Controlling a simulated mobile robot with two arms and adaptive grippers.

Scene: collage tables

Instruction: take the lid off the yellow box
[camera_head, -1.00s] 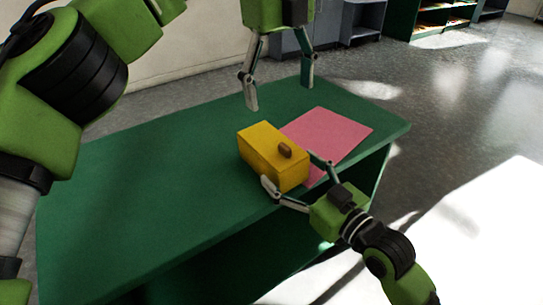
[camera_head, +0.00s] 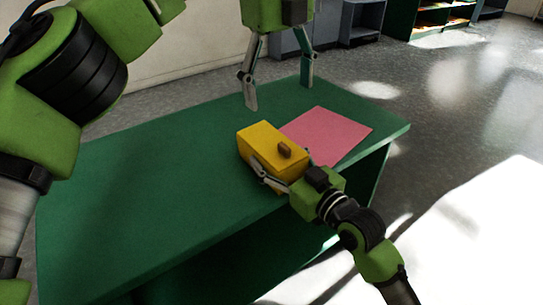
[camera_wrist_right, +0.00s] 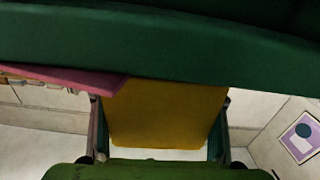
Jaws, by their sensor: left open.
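The yellow box (camera_head: 262,150) stands on the green table near its front edge, with a brown knob (camera_head: 284,150) on top. The seam of its lid is too small to make out. My right gripper (camera_head: 284,172) is at the front of the box, its fingers on either side. In the right wrist view the yellow box (camera_wrist_right: 165,115) fills the space between the fingers; whether they press on it I cannot tell. My left gripper (camera_head: 278,97) is open and empty, pointing down above the far side of the table, behind the box.
A pink sheet (camera_head: 330,132) lies on the green table (camera_head: 150,185), behind and to the right of the box. The left part of the table is clear. Grey cabinets (camera_head: 362,20) and shelves stand at the back, beyond open floor.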

